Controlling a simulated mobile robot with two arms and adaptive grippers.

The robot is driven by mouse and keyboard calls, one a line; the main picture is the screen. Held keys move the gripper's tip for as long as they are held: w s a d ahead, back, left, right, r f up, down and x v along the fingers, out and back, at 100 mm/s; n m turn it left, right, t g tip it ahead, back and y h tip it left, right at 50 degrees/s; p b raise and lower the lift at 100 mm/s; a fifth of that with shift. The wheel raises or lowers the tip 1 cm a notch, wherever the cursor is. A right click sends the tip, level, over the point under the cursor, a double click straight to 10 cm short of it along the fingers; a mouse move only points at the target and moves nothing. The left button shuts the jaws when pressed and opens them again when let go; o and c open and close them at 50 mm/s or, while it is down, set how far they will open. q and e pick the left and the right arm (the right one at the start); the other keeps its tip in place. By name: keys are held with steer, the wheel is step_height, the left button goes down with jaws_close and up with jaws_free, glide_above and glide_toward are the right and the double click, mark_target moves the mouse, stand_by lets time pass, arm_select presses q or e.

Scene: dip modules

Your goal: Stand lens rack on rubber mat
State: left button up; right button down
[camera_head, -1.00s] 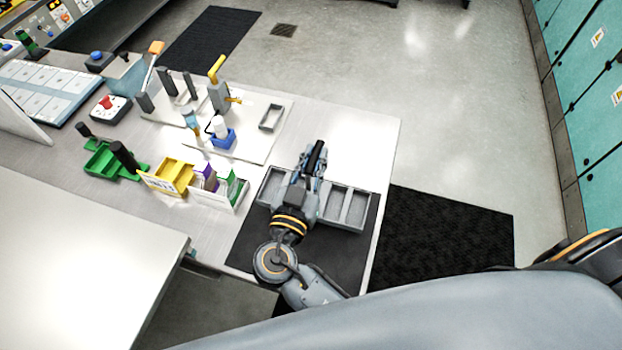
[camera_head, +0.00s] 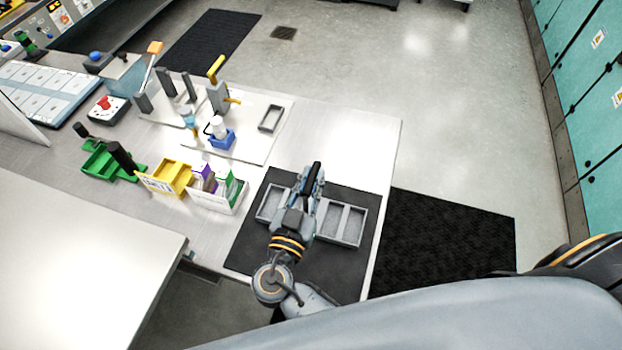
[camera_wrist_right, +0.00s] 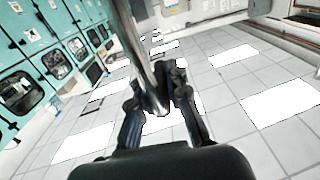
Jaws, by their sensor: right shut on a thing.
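The lens rack (camera_head: 327,229) is a grey, shallow, open tray with several compartments. In the head view it is over the black rubber mat (camera_head: 252,248) at the table's near right corner. I cannot tell whether it rests on the mat or hangs just above it. My right gripper (camera_head: 311,182) is over the rack's middle, hiding part of it, and is shut on the rack. The right wrist view shows the fingers (camera_wrist_right: 160,103) closed around a grey upright piece (camera_wrist_right: 149,75). My left gripper is not in view.
Left of the mat stand a white box with purple and green packs (camera_head: 219,193), a yellow bin (camera_head: 167,178) and a green tray (camera_head: 100,162). A white board (camera_head: 260,140) with a stand and small frame lies behind. Bare table lies right of the board.

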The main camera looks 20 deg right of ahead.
steer(key=c, duration=1.3)
jaws_free()
steer(key=shift+r+p, duration=0.1)
steer(key=shift+p, duration=0.2)
steer(key=b+v, duration=0.6)
steer(key=v, duration=0.6)
